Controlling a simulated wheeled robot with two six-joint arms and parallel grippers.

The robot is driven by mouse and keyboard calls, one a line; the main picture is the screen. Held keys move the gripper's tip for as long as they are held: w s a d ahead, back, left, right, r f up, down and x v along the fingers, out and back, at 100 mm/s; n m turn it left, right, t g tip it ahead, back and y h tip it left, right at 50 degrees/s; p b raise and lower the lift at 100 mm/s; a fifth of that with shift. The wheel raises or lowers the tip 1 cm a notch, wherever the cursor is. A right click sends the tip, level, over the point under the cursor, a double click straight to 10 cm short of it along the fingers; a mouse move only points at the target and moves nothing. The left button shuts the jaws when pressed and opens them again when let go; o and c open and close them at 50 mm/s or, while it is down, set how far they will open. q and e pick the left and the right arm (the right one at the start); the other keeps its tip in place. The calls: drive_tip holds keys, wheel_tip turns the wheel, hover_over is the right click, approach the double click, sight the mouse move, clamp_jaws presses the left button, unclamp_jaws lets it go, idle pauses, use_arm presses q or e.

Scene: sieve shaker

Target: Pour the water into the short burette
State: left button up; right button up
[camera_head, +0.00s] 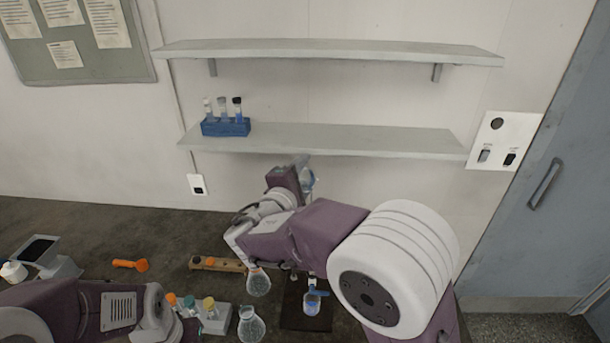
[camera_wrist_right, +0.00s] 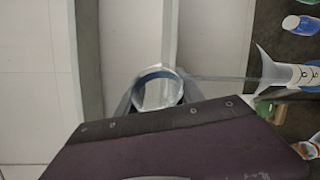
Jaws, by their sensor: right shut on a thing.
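My right gripper (camera_head: 304,172) is raised in front of the lower shelf and is shut on a clear glass vessel (camera_head: 308,182). In the right wrist view the vessel (camera_wrist_right: 158,88) shows as a round, blue-tinted rim between the fingers. I cannot make out the water level in it. A clear piece with a flared end and dark lettering (camera_wrist_right: 300,74) lies at the right of the wrist view; I cannot tell whether it is the short burette. My left arm is at the lower left in the head view; its fingertips are not clearly visible.
Clear flasks (camera_head: 258,284) (camera_head: 247,326) and a container of blue liquid (camera_head: 312,302) stand on the dark bench. Orange-, teal- and yellow-capped items (camera_head: 209,304) are near my left arm. A blue rack (camera_head: 226,127) with tubes is on the lower shelf (camera_head: 340,140). An upper shelf (camera_head: 330,52) overhangs.

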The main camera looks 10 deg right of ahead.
drive_tip(key=shift+s+f+m+t+b, duration=0.1)
drive_tip(key=shift+f+m+t+b, duration=0.45)
drive_tip(key=shift+b, duration=1)
drive_tip(key=shift+s+d+r+m+b, duration=0.2)
drive_tip(key=shift+m+b, duration=0.55)
drive_tip(key=shift+b, duration=0.9)
wheel_tip(320, 180, up, 6)
drive_tip(key=n+g+p, duration=0.2)
drive_tip(key=n+p, duration=0.1)
drive_tip(key=p, duration=0.5)
drive_tip(key=n+g+p, duration=0.1)
drive_tip(key=n+p, duration=0.3)
drive_tip(key=p, duration=0.4)
drive_tip(key=n+g+h+p, duration=0.1)
drive_tip(key=n+g+p, duration=0.1)
drive_tip(key=p, duration=0.6)
drive_tip(key=shift+f+n+g, duration=0.15)
drive_tip(key=shift+n+g, duration=0.2)
drive_tip(key=shift+n, duration=0.35)
